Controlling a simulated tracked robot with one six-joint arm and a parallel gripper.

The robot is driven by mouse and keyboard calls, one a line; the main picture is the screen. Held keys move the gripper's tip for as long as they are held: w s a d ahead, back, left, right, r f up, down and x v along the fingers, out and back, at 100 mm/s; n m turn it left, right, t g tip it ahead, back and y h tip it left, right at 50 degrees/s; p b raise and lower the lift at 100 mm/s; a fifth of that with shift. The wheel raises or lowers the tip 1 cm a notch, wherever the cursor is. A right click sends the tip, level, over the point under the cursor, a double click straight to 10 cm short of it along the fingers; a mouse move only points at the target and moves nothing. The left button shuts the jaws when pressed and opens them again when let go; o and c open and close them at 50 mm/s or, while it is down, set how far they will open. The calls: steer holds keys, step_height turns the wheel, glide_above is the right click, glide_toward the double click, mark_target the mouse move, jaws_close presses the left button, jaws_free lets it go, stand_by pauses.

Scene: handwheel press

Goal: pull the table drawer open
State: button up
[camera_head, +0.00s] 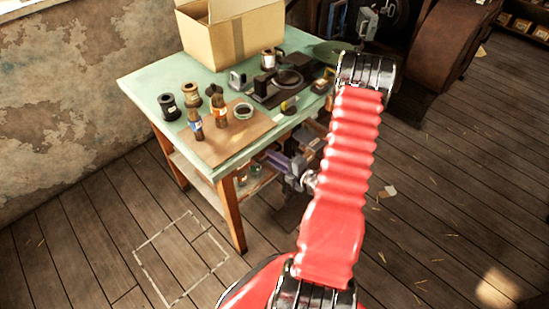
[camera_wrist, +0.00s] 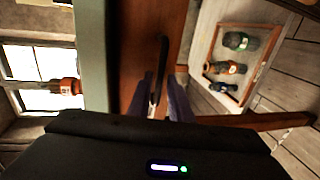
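The table (camera_head: 135,88) has a green top and wooden legs. In the wrist view its brown drawer front (camera_wrist: 128,45) runs up the picture beside the green top edge (camera_wrist: 93,60). A dark, narrow handle (camera_wrist: 163,52) stands on the drawer front. My gripper (camera_wrist: 161,82) has its two fingers apart, one on each side of the handle; I see a gap at least on the right, and cannot tell if the left finger touches. In the head view my gripper (camera_head: 277,162) is at the table's side, below the top; my red arm hides part of that side.
On the table stand a cardboard box (camera_head: 230,30), spools (camera_head: 168,105), bottles (camera_head: 220,112) and a dark press-like device (camera_head: 278,85). A lower shelf holds jars (camera_head: 242,176), also in the wrist view (camera_wrist: 240,41). Dark machinery (camera_head: 440,40) stands right. The floor at front right is mostly clear.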

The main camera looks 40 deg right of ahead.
jaws_close()
steer(key=shift+d, duration=0.1)
steer(key=shift+s, duration=0.1)
stand_by(0.3)
